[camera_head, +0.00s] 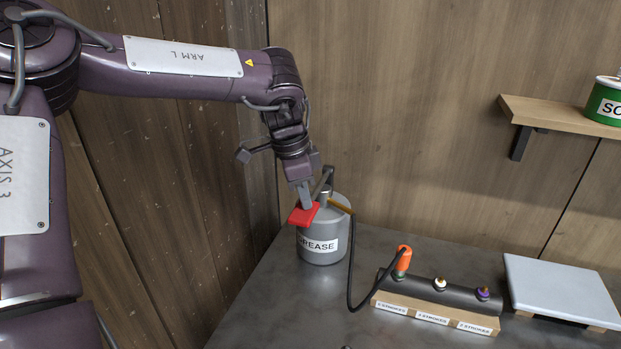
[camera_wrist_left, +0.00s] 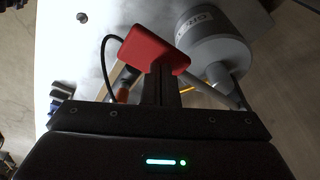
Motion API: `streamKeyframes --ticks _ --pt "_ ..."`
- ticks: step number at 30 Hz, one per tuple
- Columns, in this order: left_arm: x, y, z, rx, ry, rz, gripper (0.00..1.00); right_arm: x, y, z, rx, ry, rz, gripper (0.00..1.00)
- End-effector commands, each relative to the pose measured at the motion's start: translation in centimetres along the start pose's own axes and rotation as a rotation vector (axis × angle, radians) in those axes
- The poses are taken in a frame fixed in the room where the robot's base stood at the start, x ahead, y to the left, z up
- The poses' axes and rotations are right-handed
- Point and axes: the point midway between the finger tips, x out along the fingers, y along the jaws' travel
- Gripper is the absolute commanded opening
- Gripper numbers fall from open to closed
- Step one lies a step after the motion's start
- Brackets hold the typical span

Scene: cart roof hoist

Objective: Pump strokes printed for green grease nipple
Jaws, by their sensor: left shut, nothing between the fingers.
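A grey grease pump canister (camera_head: 322,243) labelled GREASE stands on the dark table. Its red lever pad (camera_head: 303,214) lies under my left gripper (camera_head: 305,203), whose fingers are shut with nothing between them; the tips appear to touch the pad. The pad (camera_wrist_left: 152,50) and canister (camera_wrist_left: 213,42) also show in the left wrist view. A black hose (camera_head: 350,275) runs to an orange coupler (camera_head: 403,259), seated on the leftmost nipple of a dark bar (camera_head: 425,289); a little green shows at its base. A white nipple (camera_head: 440,284) and a purple nipple (camera_head: 483,293) are uncovered. My right gripper is not in view.
A wooden strip (camera_head: 408,309) before the bar carries printed STROKES labels; the numbers are too small to read surely. A pale slab (camera_head: 561,288) lies at right. A shelf (camera_head: 560,116) holds a green tin (camera_head: 606,101). The table's front is mostly clear.

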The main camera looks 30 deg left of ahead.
Motion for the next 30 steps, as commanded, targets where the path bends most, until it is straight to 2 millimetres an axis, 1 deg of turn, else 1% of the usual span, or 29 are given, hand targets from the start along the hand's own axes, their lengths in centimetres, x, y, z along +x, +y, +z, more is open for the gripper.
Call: streamKeyframes --ticks 1,3,15,18,30 --pt "-1.1 0.0 -0.2 0.0 0.0 0.0 0.0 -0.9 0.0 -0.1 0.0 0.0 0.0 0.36" --pt "-2.0 0.0 -0.4 0.0 -0.001 0.0 0.0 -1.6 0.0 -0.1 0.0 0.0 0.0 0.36" --pt "-7.0 0.0 -1.4 0.0 -0.001 0.0 0.0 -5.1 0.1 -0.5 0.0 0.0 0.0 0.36" --pt "-7.3 0.0 -1.4 0.0 -0.001 0.001 0.0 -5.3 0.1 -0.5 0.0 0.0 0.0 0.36" --pt "-7.0 0.0 -1.4 0.0 0.0 0.001 0.0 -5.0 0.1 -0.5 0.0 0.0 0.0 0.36"
